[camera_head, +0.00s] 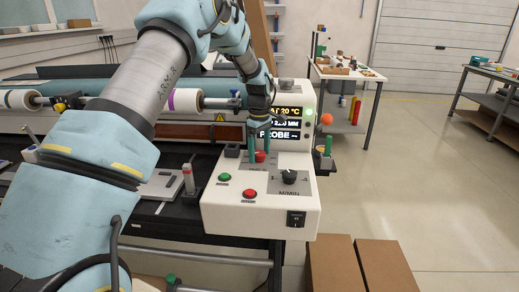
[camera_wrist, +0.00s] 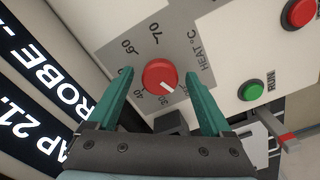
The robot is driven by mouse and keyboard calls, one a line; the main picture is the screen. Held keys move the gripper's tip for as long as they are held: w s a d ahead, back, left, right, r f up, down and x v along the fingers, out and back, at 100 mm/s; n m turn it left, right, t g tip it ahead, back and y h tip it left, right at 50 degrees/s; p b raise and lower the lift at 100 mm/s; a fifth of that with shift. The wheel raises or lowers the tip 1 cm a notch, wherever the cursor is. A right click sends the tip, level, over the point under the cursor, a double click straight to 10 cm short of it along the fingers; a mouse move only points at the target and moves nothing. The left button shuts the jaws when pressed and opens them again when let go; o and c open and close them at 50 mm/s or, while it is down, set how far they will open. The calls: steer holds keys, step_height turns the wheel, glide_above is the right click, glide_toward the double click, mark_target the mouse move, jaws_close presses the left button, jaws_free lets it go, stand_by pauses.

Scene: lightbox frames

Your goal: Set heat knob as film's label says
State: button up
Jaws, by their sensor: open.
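The red heat knob (camera_wrist: 160,76) sits on a grey scale plate marked HEAT °C, with 30, 40, 60 and 70 legible around it. Its white pointer line is turned to the lower right, near the 30 end. My gripper (camera_wrist: 160,82) is open, its teal fingers on either side of the knob with gaps showing. In the head view my gripper (camera_head: 260,150) points down at the red knob (camera_head: 260,156) on the white control box (camera_head: 225,205). A film roll (camera_head: 186,100) with a purple band lies partly behind my arm. I can read no film label.
The box carries a green button (camera_head: 224,177), a red button (camera_head: 250,194), a black M/MIN knob (camera_head: 289,177) and a black switch (camera_head: 296,218). A display (camera_head: 284,122) behind my gripper reads 20 °C and PROBE. Cardboard boxes (camera_head: 335,262) stand on the floor at the front.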

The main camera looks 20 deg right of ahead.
steer(key=shift+f, duration=0.1)
jaws_close()
stand_by(0.7)
